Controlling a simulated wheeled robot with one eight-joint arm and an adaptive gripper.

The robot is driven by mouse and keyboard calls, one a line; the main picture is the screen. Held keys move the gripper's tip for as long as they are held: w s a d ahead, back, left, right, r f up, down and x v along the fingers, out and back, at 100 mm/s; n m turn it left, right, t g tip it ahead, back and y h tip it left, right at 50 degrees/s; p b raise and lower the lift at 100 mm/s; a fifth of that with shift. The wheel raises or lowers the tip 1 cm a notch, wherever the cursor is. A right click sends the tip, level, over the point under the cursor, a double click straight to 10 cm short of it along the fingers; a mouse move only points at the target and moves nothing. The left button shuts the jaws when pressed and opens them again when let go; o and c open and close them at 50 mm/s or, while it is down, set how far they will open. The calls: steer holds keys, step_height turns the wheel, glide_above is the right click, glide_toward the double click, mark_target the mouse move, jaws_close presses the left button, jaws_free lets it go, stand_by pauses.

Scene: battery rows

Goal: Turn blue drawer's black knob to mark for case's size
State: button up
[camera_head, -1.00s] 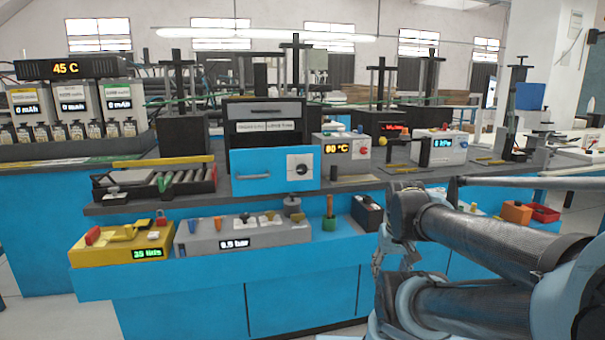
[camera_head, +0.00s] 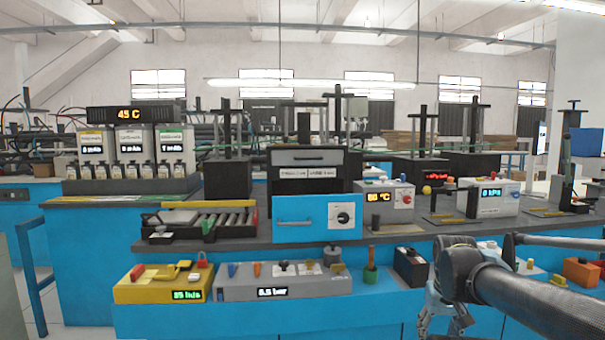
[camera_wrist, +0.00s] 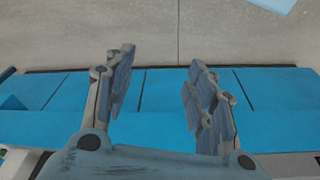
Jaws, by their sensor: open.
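The blue drawer (camera_head: 295,222) is a blue front on the dark cabinet (camera_head: 310,160) at the middle of the bench. Its round black knob (camera_head: 343,216) sits on a white plate at the right of that front. A grey bar handle is to its left. The knob's pointer and marks are too small to read. A battery case is not one I can pick out. My gripper (camera_head: 440,300) is low at the front right, below and right of the drawer, apart from it. In the wrist view my gripper (camera_wrist: 158,88) has its fingers spread, with nothing between them.
A yellow box (camera_head: 165,284) and a grey box reading 8.5 bar (camera_head: 270,290) stand on the lower front ledge. A roller tray (camera_head: 200,222) is left of the drawer, a box with an orange display (camera_head: 388,203) right. The air before the drawer looks clear.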

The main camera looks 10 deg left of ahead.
steer(key=shift+o, duration=0.5)
steer(key=w+d+r+n+t+h, duration=0.3)
steer(key=w+n+t, duration=0.1)
steer(key=w+n, duration=0.4)
steer(key=n+t+y, duration=0.9)
steer(key=n+t, duration=0.2)
steer(key=n, duration=2)
glide_toward(344, 218)
steer(key=shift+x, duration=4.65)
